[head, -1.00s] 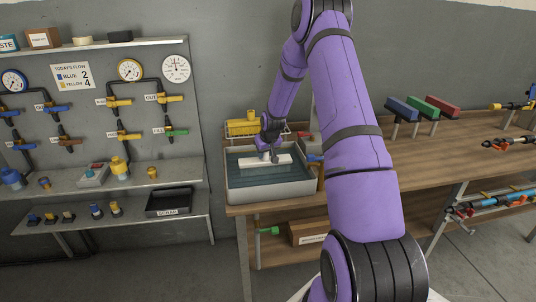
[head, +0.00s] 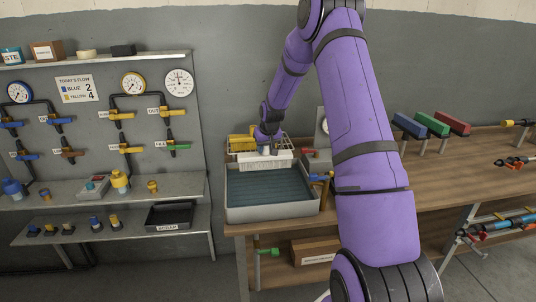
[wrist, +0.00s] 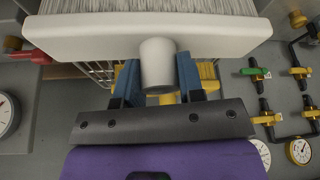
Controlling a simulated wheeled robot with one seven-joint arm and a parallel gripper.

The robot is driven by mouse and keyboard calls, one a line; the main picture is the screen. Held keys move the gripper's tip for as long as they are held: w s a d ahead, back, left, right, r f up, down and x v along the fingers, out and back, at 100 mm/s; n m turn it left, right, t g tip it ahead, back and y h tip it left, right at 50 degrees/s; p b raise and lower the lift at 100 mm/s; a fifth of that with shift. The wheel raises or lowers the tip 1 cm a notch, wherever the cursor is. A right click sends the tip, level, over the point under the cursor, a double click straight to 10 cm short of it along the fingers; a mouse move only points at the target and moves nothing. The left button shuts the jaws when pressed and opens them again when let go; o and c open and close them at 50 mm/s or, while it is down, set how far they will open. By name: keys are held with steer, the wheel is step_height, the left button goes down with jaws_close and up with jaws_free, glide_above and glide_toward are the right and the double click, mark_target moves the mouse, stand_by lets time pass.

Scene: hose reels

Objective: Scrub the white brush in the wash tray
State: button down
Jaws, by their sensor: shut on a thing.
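The white brush (head: 264,161) is in my gripper (head: 266,143), above the back edge of the wash tray (head: 270,213). In the wrist view the brush (wrist: 150,40) shows its wide white block with pale bristles at the top of the picture. Its round stub handle sits between the blue fingers of my gripper (wrist: 158,78), which are shut on it. The tray is a grey box with dark ribbed water or lining inside, at the front left corner of the wooden bench.
A wire rack with yellow items (head: 241,142) stands behind the tray. A red-handled item (head: 310,154) and a blue-topped tap (head: 318,178) are close on its right. Blue, green and red blocks (head: 423,126) stand farther right. A valve board (head: 100,110) is at the left.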

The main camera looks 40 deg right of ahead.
steer(key=shift+r, duration=0.3)
step_height(320, 180, up, 12)
steer(key=shift+f, duration=0.15)
stand_by(1.0)
stand_by(0.4)
